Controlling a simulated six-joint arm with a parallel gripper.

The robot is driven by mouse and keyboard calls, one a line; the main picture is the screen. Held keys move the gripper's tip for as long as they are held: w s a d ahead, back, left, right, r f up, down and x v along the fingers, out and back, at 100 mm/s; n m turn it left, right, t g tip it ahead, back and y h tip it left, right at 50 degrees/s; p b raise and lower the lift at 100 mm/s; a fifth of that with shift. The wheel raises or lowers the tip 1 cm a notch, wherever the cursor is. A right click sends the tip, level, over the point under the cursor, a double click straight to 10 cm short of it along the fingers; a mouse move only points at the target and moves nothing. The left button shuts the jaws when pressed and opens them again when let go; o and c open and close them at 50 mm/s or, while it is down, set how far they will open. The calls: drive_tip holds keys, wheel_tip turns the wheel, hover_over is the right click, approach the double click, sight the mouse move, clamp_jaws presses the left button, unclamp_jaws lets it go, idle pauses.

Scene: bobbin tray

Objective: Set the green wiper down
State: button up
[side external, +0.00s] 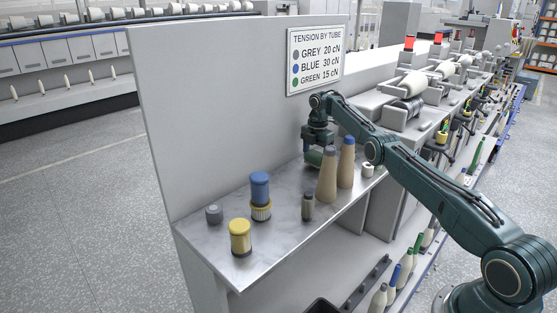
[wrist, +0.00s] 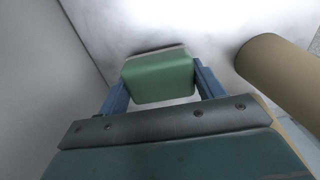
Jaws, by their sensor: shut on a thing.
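The green wiper (wrist: 160,76) is a green block with a pale edge along its far side. My gripper (wrist: 160,82) is shut on it, with one blue finger at each side. The green wiper (side external: 314,158) shows there partly, behind a cone. A dark shadow lies along its far edge in the wrist view. I cannot tell whether it touches the bench top.
A tan cone with a grey tip (side external: 327,178) and one with a blue tip (side external: 346,165) stand close beside my gripper. A small grey bottle (side external: 307,207), blue-topped container (side external: 260,190), yellow container (side external: 240,237) and grey piece (side external: 214,214) stand nearer. The back panel (side external: 220,110) rises behind.

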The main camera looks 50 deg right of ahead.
sight(316, 154)
drive_tip(key=shift+f, duration=0.6)
idle(0.7)
drive_tip(key=o, duration=1.1)
drive_tip(key=shift+r, duration=0.1)
drive_tip(key=shift+r, duration=3.9)
drive_tip(key=shift+a+r+m, duration=1.2)
drive_tip(key=shift+a+m, duration=1.3)
drive_tip(key=shift+a, duration=1.15)
drive_tip(key=shift+a+r+m, duration=1.2)
drive_tip(key=shift+a+m, duration=1.3)
drive_tip(key=shift+a, duration=1.15)
drive_tip(key=shift+s+a+r+m, duration=0.25)
drive_tip(key=shift+s+a+m, duration=1.15)
drive_tip(key=shift+a, duration=0.3)
drive_tip(key=shift+s+a+r+m, duration=0.3)
drive_tip(key=shift+s+a+m, duration=0.9)
drive_tip(key=shift+s+a, duration=0.4)
drive_tip(key=shift+s+a+r+m, duration=0.25)
drive_tip(key=shift+s+a+m, duration=1.05)
drive_tip(key=shift+a, duration=0.5)
